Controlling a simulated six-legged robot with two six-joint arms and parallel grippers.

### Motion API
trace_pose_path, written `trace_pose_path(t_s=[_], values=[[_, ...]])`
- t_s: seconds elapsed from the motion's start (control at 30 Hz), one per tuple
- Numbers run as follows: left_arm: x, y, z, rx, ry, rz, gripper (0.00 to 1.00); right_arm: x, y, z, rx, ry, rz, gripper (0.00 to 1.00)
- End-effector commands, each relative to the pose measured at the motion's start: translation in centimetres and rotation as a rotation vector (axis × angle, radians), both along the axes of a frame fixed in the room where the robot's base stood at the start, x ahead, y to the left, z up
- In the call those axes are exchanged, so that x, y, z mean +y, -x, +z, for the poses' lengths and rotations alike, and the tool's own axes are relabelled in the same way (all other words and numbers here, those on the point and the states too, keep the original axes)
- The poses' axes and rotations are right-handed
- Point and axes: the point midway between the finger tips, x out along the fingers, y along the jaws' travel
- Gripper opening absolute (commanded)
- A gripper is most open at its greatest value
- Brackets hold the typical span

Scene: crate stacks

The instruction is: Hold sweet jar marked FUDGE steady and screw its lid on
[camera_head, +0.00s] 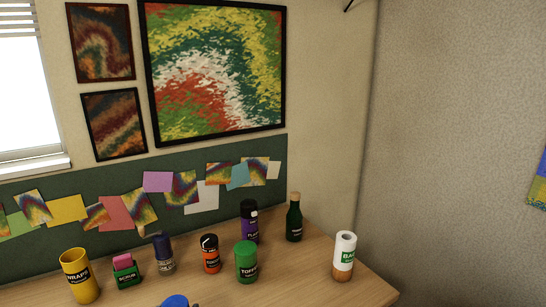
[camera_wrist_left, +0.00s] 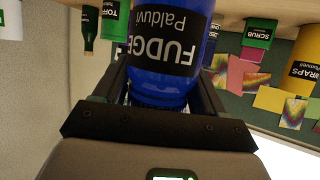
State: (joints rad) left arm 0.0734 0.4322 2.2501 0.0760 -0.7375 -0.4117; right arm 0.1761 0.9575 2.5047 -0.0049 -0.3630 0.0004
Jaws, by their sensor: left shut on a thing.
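The blue sweet jar marked FUDGE (camera_wrist_left: 165,50) fills the middle of the left wrist view, its black label showing upside down. My left gripper (camera_wrist_left: 165,88) is shut on the jar, with one dark finger on each side of it. In the head view a blue rounded top (camera_head: 175,300) shows at the bottom edge; the rest of it is cut off. I cannot tell whether a lid is on the jar, and no separate lid can be made out. My right gripper is in neither view.
On the wooden table (camera_head: 330,292) stand a yellow WRAPS container (camera_head: 79,277), a green SCRUB box (camera_head: 126,273), a navy jar (camera_head: 164,255), an orange jar (camera_head: 211,255), a green TOFFEE jar (camera_head: 246,263), a purple container (camera_head: 249,222), a green bottle (camera_head: 294,219) and a white-topped container (camera_head: 344,257).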

Motion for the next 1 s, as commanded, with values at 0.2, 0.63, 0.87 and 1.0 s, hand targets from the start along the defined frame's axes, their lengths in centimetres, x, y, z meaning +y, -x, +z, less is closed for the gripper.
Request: trace_pose_path(t_s=[0.2, 0.63, 0.87, 1.0], values=[[-3.7, 2.7, -3.2, -0.001, 0.000, -0.039, 0.16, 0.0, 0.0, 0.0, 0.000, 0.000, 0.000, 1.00], [-3.3, 2.5, -1.6, -0.004, -0.002, 0.014, 0.16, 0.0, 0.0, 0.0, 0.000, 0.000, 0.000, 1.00], [-3.2, 2.5, -1.6, -0.004, -0.002, 0.014, 0.16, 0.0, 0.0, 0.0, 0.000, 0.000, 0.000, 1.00], [-3.4, 2.6, -1.7, -0.004, -0.001, 0.003, 0.16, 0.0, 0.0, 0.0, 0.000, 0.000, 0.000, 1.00]])
